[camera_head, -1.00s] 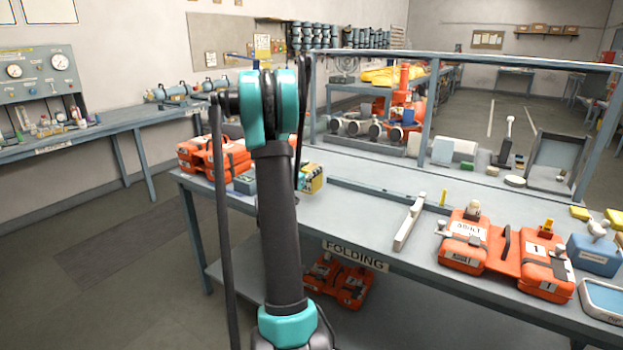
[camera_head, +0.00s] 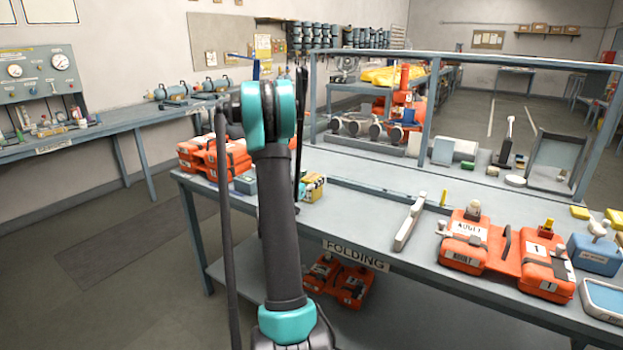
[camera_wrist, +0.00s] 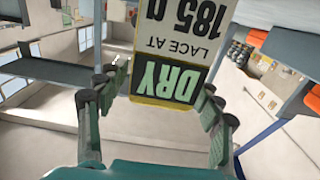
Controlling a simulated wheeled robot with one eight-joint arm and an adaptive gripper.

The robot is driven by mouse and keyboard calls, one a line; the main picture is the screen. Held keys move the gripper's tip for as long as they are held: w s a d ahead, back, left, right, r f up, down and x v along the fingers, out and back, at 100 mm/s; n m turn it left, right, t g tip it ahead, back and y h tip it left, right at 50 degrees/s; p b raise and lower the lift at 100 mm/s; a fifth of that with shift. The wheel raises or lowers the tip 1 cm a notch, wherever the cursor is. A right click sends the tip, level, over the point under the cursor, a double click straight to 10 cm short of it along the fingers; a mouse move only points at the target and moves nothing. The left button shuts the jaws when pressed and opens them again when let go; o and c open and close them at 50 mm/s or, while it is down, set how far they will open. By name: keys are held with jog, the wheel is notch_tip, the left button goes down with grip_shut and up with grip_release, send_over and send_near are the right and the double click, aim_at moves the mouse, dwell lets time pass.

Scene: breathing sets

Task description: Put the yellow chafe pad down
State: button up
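In the wrist view my gripper (camera_wrist: 160,112) has its two fingers on either side of the near end of a yellow-edged block. I take this to be the yellow chafe pad (camera_wrist: 162,98). It carries a white label with upside-down words, among them "DRY" and "LACE AT", and a green band. The fingers appear closed against its sides, and it stretches away from the gripper with its far end cut off by the frame. In the head view my upper arm hides the gripper and most or all of the pad.
The folding table (camera_head: 350,220) has open surface around its middle. A pale bar (camera_head: 410,222), an orange set (camera_head: 505,255) and a blue box (camera_head: 594,255) are on the right. A frame rises behind.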

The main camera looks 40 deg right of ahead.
jog(key=shift+a+r, duration=0.1)
jog(key=v, duration=1.2)
jog(key=shift+s, duration=0.1)
jog(key=shift+s+a+y, duration=0.2)
jog(key=shift+s+y, duration=0.1)
jog(key=s+a+f+n+g+y, duration=0.1)
jog(key=s+a+f+n+y, duration=0.3)
jog(key=s+a, duration=0.3)
jog(key=s+a+f+n+y, duration=0.4)
jog(key=s+a, duration=0.4)
jog(key=a, duration=0.6)
jog(key=s+a+f+n+g+y, duration=0.1)
jog(key=s+a+f+n+y, duration=0.3)
jog(key=s+a+y, duration=0.4)
jog(key=a+n, duration=0.1)
jog(key=a, duration=0.1)
jog(key=shift+a+n+g, duration=0.3)
jog(key=shift+a, duration=0.05)
